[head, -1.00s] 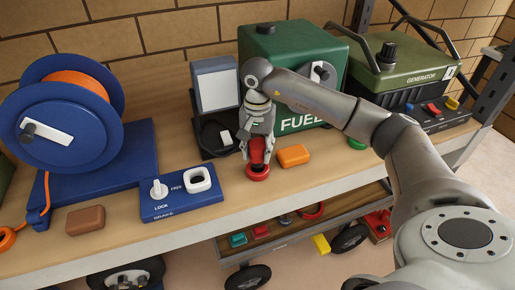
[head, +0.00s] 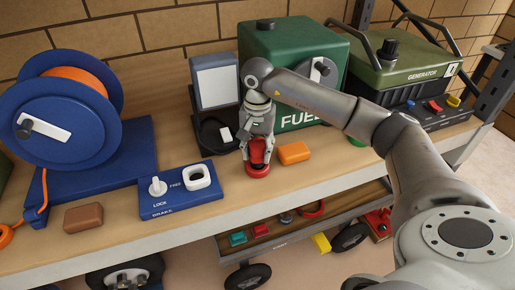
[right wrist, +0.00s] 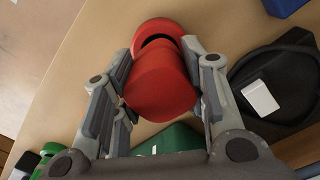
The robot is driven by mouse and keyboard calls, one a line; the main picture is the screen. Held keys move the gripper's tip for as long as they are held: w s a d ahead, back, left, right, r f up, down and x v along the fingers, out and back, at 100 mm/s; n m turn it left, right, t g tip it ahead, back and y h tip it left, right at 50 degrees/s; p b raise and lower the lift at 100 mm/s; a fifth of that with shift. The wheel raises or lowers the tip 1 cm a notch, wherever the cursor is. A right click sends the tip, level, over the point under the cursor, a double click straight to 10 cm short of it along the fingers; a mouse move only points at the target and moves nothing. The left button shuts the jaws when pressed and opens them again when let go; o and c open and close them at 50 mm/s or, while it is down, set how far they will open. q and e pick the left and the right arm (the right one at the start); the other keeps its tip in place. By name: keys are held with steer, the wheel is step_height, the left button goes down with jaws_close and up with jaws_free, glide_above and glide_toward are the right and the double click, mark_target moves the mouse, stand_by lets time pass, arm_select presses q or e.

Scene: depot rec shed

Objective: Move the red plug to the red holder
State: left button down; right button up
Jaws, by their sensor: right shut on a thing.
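My right gripper (head: 258,158) points down over the table, its fingers shut on the red plug (head: 257,150). Directly below the plug is a red ring-shaped holder (head: 257,171) on the wooden tabletop. In the right wrist view, the red plug (right wrist: 160,85) sits between the two fingers. The rim of the red holder (right wrist: 158,26) shows just past its end, with a dark opening partly covered by the plug. Whether the plug's end is inside the opening is hidden. My left gripper is not in view.
An orange block (head: 294,153) lies just right of the holder. A blue brake box (head: 180,205) is to the left. A black stand with a grey screen (head: 216,88) and a green fuel can (head: 295,50) stand behind. A generator (head: 400,70) is at the right.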

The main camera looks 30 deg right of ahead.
steer(key=shift+f+b, duration=0.7)
steer(key=shift+f, duration=0.15)
steer(key=o, duration=1.1)
steer(key=shift+r, duration=0.1)
step_height(320, 180, up, 12)
steer(key=shift+f, duration=0.1)
